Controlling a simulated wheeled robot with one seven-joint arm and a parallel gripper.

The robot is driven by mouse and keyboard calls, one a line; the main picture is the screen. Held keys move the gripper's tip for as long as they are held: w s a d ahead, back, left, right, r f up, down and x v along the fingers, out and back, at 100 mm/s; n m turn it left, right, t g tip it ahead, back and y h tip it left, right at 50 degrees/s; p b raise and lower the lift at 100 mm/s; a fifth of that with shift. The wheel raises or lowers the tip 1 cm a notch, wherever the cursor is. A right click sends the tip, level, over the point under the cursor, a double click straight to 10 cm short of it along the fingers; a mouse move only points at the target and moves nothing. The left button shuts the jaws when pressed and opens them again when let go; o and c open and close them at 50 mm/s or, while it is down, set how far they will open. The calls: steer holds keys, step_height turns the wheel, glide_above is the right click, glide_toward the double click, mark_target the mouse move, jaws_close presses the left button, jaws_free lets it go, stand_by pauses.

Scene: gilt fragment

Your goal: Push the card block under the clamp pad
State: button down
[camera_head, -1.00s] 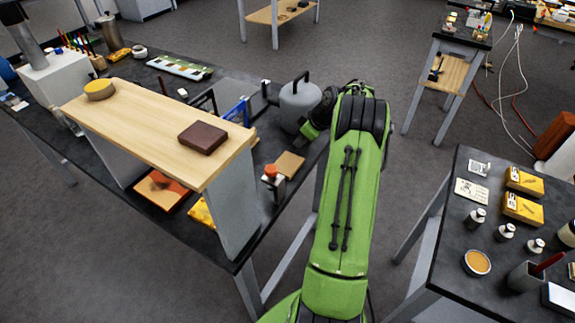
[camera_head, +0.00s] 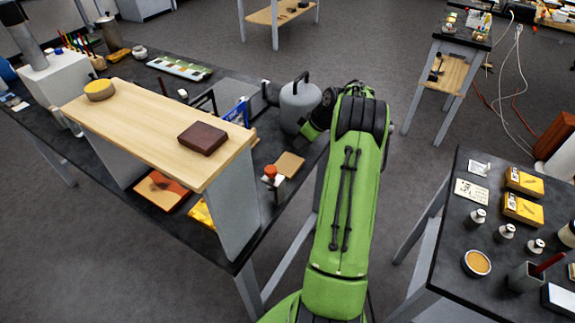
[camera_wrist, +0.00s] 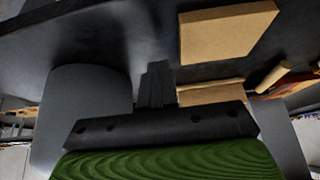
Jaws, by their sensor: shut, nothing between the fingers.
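The card block, a flat tan square (camera_head: 290,163), lies on the dark table near its front right edge. A small clamp with an orange-red knob (camera_head: 271,170) stands just left of it; its pad cannot be made out. In the wrist view my gripper (camera_wrist: 156,70) is shut and empty, with its dark fingers together. A tan slab (camera_wrist: 228,30), probably the card block, lies ahead and to the right of the fingertips, apart from them. In the head view my gripper is hidden behind my green arm.
A wooden shelf (camera_head: 130,118) on grey supports spans the table, with a brown block (camera_head: 202,138) and a yellow round (camera_head: 99,90) on it. A grey canister (camera_head: 299,108) stands close by my wrist. A second tan piece (camera_wrist: 210,94) lies right of my fingers.

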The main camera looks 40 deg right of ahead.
mark_target(281, 171)
steer(key=shift+f+b, duration=0.9)
steer(key=shift+f, duration=0.3)
stand_by(0.5)
steer(key=shift+r, duration=0.15)
steer(key=shift+s+a+b, duration=0.55)
steer(key=shift+a+b, duration=0.95)
steer(key=shift+a, duration=0.4)
steer(key=shift+s+a+b, duration=0.55)
steer(key=shift+a+b, duration=1)
steer(key=shift+a, duration=0.4)
steer(key=shift+s+a+b, duration=0.55)
steer(key=shift+a+b, duration=0.95)
steer(key=shift+a, duration=0.4)
